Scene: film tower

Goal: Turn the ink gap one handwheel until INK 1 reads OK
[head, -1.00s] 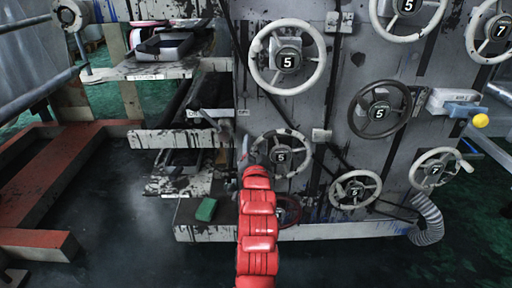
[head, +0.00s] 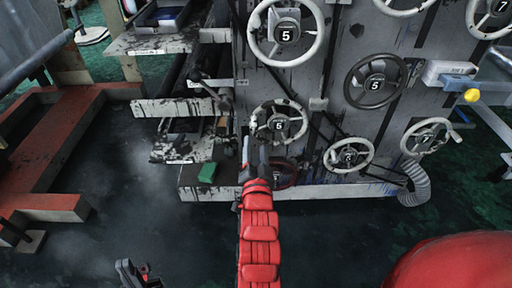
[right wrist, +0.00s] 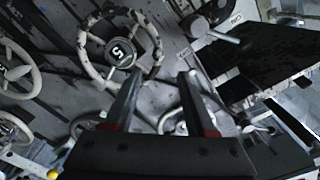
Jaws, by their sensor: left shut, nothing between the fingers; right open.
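Several spoked handwheels sit on the grey ink-spattered panel; no legible label tells which is ink gap one, and I see no INK 1 readout. My right gripper (head: 252,140) is at the left edge of a pale spattered wheel marked 5 (head: 279,122). A dark red wheel (head: 287,174) below is partly hidden by my right arm. In the right wrist view my right gripper (right wrist: 158,78) is open, nothing between its fingers; a wheel marked 5 (right wrist: 95,70) is beyond, upper left. Contact cannot be told. My left gripper (head: 137,272) is shut and empty, low over the floor.
Other wheels include an upper white one (head: 286,36), a dark one (head: 376,83) and a lower white one (head: 348,156). Spattered shelves (head: 185,108) with a green block (head: 208,172) stand left. A yellow knob (head: 472,96) sticks out right. Dark floor (head: 110,190) is open at front left.

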